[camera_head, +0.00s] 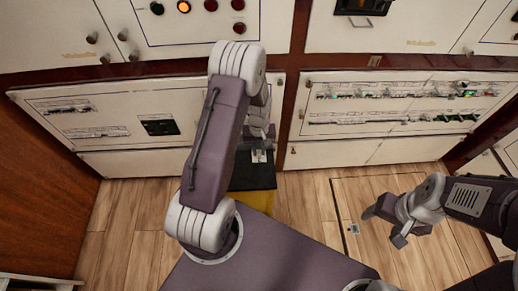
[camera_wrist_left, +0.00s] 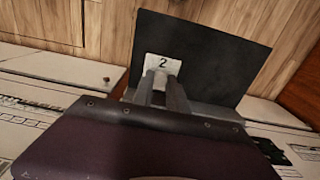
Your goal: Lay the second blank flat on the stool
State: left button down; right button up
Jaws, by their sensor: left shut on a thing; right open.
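The second blank is a black rectangular plate (camera_wrist_left: 215,62) with a white label marked 2, seen in the left wrist view. In the head view its dark face (camera_head: 252,177) shows just beyond my left arm, in front of the cabinets. My left gripper (camera_head: 260,150) is shut on the blank at its label; the fingers (camera_wrist_left: 164,92) also show in the wrist view. A yellow surface (camera_head: 258,201), perhaps the stool, shows just below the blank, mostly hidden by my arm and body. I cannot tell whether the blank touches it. My right gripper (camera_head: 384,224) is open and empty over the floor.
White cabinets with breaker rows (camera_head: 400,100) stand along the back. A panel with lamps and knobs (camera_head: 195,20) is above. A brown wooden side (camera_head: 45,200) is at left. Bare wooden floor (camera_head: 310,205) lies between my body and the cabinets, with a hatch outline at right.

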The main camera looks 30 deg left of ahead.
pick_arm(q)
notch_tip(320, 180, down, 8)
jog(key=b, duration=0.4)
jog(key=shift+r, duration=0.1)
jog(key=shift+f+b, duration=0.7)
jog(key=c, duration=1.2)
grip_release()
jog(key=shift+c, duration=0.2)
notch_tip(320, 180, up, 8)
jog(key=shift+p, duration=1.25)
jog(key=shift+r, duration=0.55)
